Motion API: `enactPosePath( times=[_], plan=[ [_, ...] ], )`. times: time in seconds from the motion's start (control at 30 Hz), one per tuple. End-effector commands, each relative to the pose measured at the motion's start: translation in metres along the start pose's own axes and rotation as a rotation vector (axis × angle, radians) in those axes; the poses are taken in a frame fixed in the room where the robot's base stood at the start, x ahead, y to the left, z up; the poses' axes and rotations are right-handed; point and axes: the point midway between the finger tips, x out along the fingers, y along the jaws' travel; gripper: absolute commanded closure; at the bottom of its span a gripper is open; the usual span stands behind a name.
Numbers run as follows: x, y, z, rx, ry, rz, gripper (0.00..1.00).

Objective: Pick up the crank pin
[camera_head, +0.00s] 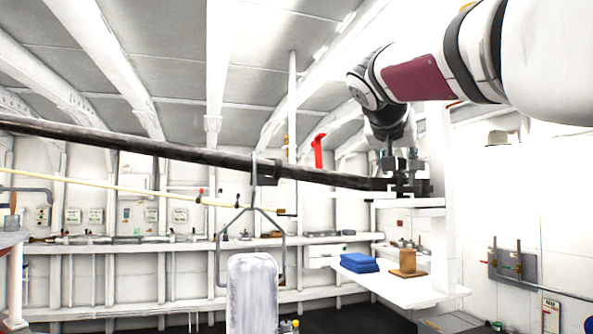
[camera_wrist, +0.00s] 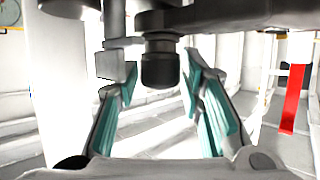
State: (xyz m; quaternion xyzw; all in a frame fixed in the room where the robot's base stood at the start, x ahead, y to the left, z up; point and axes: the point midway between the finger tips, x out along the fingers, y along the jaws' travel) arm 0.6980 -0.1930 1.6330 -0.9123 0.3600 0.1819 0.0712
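In the wrist view a dark stepped cylinder (camera_wrist: 160,65), which looks like the crank pin, hangs below a dark bar (camera_wrist: 235,12) at the top. My gripper (camera_wrist: 161,80) is open, its teal-lined fingers on either side of the cylinder, with visible gaps. I cannot tell how far in depth the cylinder is from the fingertips. In the head view my gripper (camera_head: 400,168) points down at a dark metal piece (camera_head: 408,188) above a small white ledge (camera_head: 412,203). The gripper and dark parts overlap there, so the pin cannot be picked out.
A long dark beam (camera_head: 180,152) crosses the head view to the gripper. A white shelf (camera_head: 405,290) below holds a blue folded stack (camera_head: 359,263) and a brown block (camera_head: 407,262). A red upright piece (camera_head: 318,150) stands left of the gripper. A white post (camera_head: 437,150) rises close right.

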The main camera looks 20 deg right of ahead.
Motion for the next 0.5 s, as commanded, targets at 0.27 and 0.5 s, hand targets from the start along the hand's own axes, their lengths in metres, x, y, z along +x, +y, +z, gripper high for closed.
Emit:
enactPosePath(
  times=[0.27,0.5],
  plan=[
    [0.0036,-0.0001,0.0001,0.001,0.000,-0.001,0.65],
    [0.0031,-0.0001,-0.0003,0.001,0.001,-0.001,1.00]
  ],
)
